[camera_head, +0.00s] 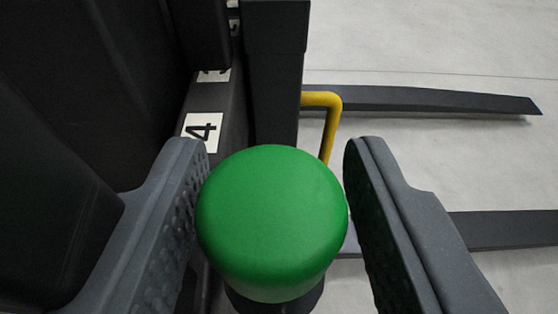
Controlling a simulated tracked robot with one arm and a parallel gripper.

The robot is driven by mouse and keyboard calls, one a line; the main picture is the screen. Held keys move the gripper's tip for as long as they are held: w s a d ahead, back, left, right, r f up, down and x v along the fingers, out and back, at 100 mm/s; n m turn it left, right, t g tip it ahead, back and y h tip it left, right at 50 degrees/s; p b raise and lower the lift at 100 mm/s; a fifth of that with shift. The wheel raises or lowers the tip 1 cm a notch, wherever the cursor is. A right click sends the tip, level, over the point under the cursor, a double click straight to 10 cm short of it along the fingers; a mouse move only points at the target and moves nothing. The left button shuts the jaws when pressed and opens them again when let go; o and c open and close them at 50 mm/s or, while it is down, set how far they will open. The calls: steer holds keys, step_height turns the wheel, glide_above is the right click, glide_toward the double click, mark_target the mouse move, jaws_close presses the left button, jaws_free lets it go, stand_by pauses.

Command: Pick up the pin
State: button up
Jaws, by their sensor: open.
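A green round-topped knob (272,215), which looks like the head of the pin, stands in the lower middle of the view. A dark round part (275,302) shows just below it. My gripper (272,190) is open, with one grey finger on each side of the green knob. The left finger is very close to the knob; I cannot tell if it touches. The right finger also comes near the knob's edge. Whatever lies under the green head is mostly hidden by it.
A black upright post (272,80) rises behind the knob. A bent yellow bar (328,120) stands beside it. White number labels, one reading 4 (202,130), lie left of the post. Dark flat beams (430,100) reach right over the pale floor (430,160). Dark panels fill the left.

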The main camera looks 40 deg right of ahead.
steer(key=c, duration=0.8)
steer(key=shift+o, duration=0.2)
steer(key=shift+r, duration=0.15)
